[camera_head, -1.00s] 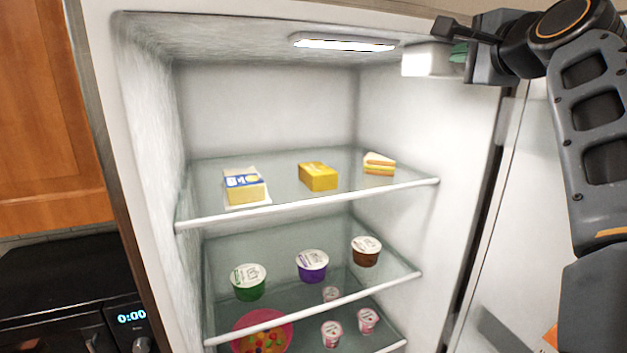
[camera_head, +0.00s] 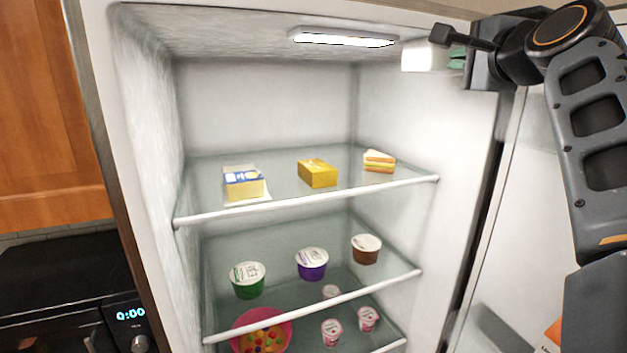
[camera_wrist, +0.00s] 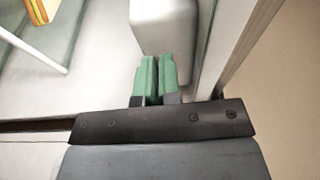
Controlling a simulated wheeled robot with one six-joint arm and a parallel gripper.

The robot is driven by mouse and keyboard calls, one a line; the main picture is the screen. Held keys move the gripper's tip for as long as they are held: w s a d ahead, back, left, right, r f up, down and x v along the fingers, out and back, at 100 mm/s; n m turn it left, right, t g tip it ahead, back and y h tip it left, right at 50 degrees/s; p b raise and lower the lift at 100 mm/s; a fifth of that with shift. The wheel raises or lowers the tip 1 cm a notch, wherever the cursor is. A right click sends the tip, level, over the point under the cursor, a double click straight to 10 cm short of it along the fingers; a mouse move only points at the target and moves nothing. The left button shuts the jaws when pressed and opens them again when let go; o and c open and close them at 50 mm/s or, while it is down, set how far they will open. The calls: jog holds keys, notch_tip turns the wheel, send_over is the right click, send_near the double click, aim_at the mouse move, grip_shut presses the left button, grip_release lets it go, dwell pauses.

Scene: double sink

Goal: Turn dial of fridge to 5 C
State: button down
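The fridge stands open. A white box-shaped housing (camera_head: 427,56) hangs at its upper right inner wall, beside the ceiling lamp, and also fills the top middle of the wrist view (camera_wrist: 165,25). The dial itself and any temperature marks cannot be made out. My gripper (camera_head: 458,57) is at the right side of this housing. In the wrist view its two green fingers (camera_wrist: 158,75) are close together, with only a thin line between them, and their tips are at the housing's near end. Whether they touch it, or anything is between them, is hidden.
Glass shelves (camera_head: 240,215) hold a butter pack (camera_head: 245,184), a yellow block (camera_head: 318,174), a sandwich (camera_head: 379,161) and several cups. A pink bowl (camera_head: 238,335) sits low. The open door (camera_head: 510,230) is on the right, under my arm.

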jog(key=shift+w+d+f, duration=0.15)
jog(key=shift+w+f, duration=0.1)
jog(key=shift+f, duration=0.45)
jog(key=shift+s+f, duration=0.1)
jog(key=shift+f, duration=0.05)
dwell(0.3)
jog(key=shift+s+b, duration=0.1)
jog(key=shift+b, duration=0.2)
jog(key=shift+s+b, duration=0.35)
jog(key=shift+s, duration=0.15)
jog(key=s, duration=0.1)
jog(key=s+d, duration=0.1)
jog(key=s+b, duration=0.1)
jog(key=s, duration=0.1)
jog(key=shift+s+d+r, duration=0.1)
jog(key=shift+d+r, duration=0.1)
jog(key=shift+d, duration=0.05)
jog(key=shift+s, duration=0.1)
